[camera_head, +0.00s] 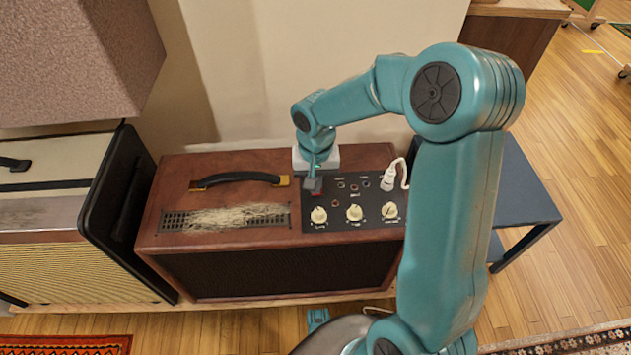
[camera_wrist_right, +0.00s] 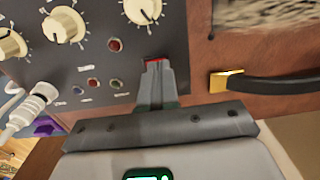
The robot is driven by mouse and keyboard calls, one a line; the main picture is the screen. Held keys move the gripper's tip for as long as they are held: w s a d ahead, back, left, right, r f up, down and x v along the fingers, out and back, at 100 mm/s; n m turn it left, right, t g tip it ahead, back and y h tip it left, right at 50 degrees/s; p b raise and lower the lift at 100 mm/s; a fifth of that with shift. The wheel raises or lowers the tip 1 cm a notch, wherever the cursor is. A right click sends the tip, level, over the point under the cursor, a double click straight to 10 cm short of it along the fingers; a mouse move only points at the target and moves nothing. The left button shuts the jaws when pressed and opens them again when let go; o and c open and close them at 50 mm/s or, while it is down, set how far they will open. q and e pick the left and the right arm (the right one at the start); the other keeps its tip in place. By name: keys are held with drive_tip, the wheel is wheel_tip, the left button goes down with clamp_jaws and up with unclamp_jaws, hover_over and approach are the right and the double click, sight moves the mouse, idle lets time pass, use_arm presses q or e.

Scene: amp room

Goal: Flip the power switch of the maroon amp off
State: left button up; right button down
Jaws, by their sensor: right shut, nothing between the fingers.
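The maroon amp (camera_head: 230,171) sits in the middle of the head view, with a black control panel (camera_head: 342,218) on the right of its top. The red power switch (camera_head: 318,194) is mostly hidden behind my right gripper (camera_head: 313,184). In the right wrist view a thin red strip of the switch (camera_wrist_right: 153,58) shows just past the tips of the right gripper (camera_wrist_right: 155,70). The fingers are shut together with nothing between them, right at the switch. I cannot tell whether they touch it or which way it is tipped. My left gripper is not in view.
Cream knobs (camera_head: 354,213), a jack lamp (camera_wrist_right: 115,45) and a white plug with cable (camera_head: 390,179) are on the panel. A black handle (camera_head: 240,178) lies to its left. Another amp (camera_head: 50,220) stands at left; a wall is behind. A dark table (camera_head: 525,190) is at right.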

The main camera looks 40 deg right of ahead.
drive_tip(key=shift+s+a+f, duration=0.2)
drive_tip(key=shift+s+f, duration=0.15)
drive_tip(key=shift+f, duration=0.3)
drive_tip(key=shift+w+d+r+p, duration=0.25)
drive_tip(key=shift+w+d+p, duration=0.1)
drive_tip(key=shift+w, duration=0.05)
drive_tip(key=shift+w+d, duration=0.15)
drive_tip(key=shift+w, duration=0.05)
drive_tip(key=r+p, duration=0.3)
drive_tip(key=p, duration=0.1)
drive_tip(key=shift+w+d+r, duration=0.2)
drive_tip(key=shift+w+r, duration=0.05)
drive_tip(key=shift+r, duration=0.05)
wheel_tip(320, 180, up, 11)
drive_tip(key=p, duration=0.3)
drive_tip(key=shift+s+a+r, duration=0.15)
drive_tip(key=shift+s+a, duration=0.05)
drive_tip(key=shift+a, duration=0.05)
